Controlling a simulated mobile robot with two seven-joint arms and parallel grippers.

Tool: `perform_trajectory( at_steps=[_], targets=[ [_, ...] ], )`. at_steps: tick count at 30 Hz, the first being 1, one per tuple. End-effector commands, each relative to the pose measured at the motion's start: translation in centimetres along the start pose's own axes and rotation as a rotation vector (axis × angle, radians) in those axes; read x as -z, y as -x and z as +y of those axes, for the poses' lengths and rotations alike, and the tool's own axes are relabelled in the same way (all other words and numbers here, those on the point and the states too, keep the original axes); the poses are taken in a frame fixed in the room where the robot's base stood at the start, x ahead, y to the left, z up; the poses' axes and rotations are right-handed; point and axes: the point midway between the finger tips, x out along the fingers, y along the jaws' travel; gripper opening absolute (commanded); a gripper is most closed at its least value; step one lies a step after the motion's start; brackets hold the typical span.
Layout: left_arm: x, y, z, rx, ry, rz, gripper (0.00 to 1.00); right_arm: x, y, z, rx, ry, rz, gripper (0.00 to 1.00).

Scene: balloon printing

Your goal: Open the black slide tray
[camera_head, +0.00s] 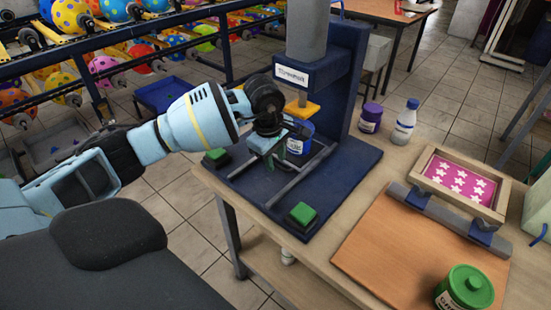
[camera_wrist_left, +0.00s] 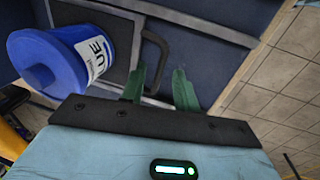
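The black slide tray (camera_wrist_left: 122,42) shows in the left wrist view as a dark flat plate with a black loop handle (camera_wrist_left: 158,48) on its edge. A blue can (camera_wrist_left: 48,62) with a white label stands on or over the tray's left part; it also shows in the head view (camera_head: 300,138), under the press head. My left gripper (camera_wrist_left: 159,72) is open, its green fingers apart on either side of the handle's near end. In the head view my left gripper (camera_head: 277,156) is over the press base and hides most of the tray. My right gripper is out of view.
The navy press (camera_head: 345,85) stands on a wooden table, with two rails and green buttons (camera_head: 301,214) on its base. To the right are a purple jar (camera_head: 371,117), a white bottle (camera_head: 405,122), a star-pattern frame (camera_head: 460,180) and a green-lidded jar (camera_head: 465,287).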

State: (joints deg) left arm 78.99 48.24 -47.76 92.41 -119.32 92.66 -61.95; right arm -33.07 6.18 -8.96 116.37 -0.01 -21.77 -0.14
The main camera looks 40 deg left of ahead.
Motion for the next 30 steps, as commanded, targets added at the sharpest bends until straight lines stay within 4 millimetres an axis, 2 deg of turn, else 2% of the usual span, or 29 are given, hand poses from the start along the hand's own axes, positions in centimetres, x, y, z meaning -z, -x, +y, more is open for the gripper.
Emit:
perform_trajectory(
  at_steps=[3,11,18,30],
  targets=[
    [-0.03,-0.60,-0.01,0.000,0.000,-0.001,0.31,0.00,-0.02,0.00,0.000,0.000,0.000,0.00],
    [-0.02,-0.68,0.01,-0.001,0.000,0.000,0.31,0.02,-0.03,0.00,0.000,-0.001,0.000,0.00],
    [-0.01,-0.65,0.01,-0.001,0.000,0.000,0.01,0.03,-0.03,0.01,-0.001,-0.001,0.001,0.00],
    [0.07,-0.52,-0.31,-0.001,0.000,0.001,0.00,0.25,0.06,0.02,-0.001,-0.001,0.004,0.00]
  ],
)
